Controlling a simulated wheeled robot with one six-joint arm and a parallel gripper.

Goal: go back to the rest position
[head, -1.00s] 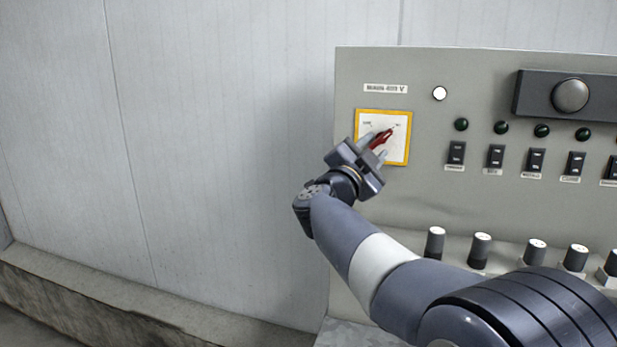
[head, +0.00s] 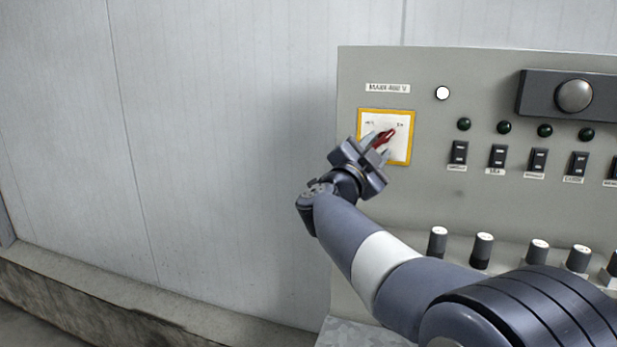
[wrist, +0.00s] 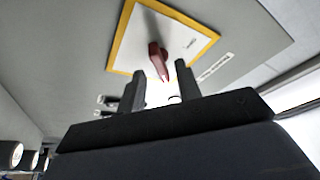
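My gripper (head: 376,147) is at the upper left of the grey control panel (head: 440,200), in front of the main switch. The switch is a red handle (head: 386,136) on a white plate with a yellow border (head: 409,146). In the head view the handle is tilted, its upper end to the right. In the wrist view my two fingers (wrist: 159,82) are apart, and the red handle (wrist: 158,58) shows just beyond and between their tips. The fingers do not appear pressed on it. The gap in depth is hard to judge.
A white round lamp (head: 442,93), dark green lamps (head: 504,127) and black rocker switches (head: 498,156) are on the panel to the right. Several knobs (head: 482,249) stick out along its lower ledge. A plain wall (head: 200,150) and open space lie left of the panel.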

